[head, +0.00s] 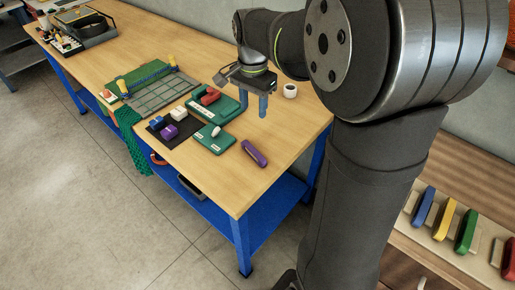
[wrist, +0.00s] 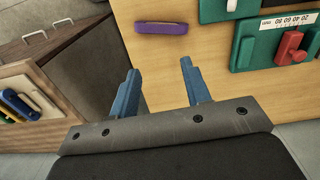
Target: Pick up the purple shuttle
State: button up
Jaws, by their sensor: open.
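The purple shuttle (head: 254,153) lies on the wooden table near its front right corner, in front of a green board. It also shows in the wrist view (wrist: 161,28), lying flat beyond the fingertips. My gripper (head: 250,105) is above the table, with its blue fingers pointing down. In the wrist view its two fingers (wrist: 160,83) stand apart with nothing between them. The gripper is apart from the shuttle, which lies ahead of the fingers in the wrist view.
Green boards (head: 215,138) with red and white parts lie beside the shuttle. A dark mat (head: 158,125) holds blue, white and purple pieces. A white roll (head: 290,90) stands near the back edge. A wooden unit with coloured shuttles (head: 440,218) is at right. Bare tabletop surrounds the shuttle's near side.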

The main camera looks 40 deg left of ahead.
jog(key=n, duration=1.5)
send_over(255, 152)
jog(key=f, duration=1.2)
jog(key=shift+w+a+f, duration=0.15)
jog(key=shift+a+f, duration=0.05)
jog(key=shift+d+f, duration=0.2)
jog(key=shift+f, duration=2.4)
grip_shut()
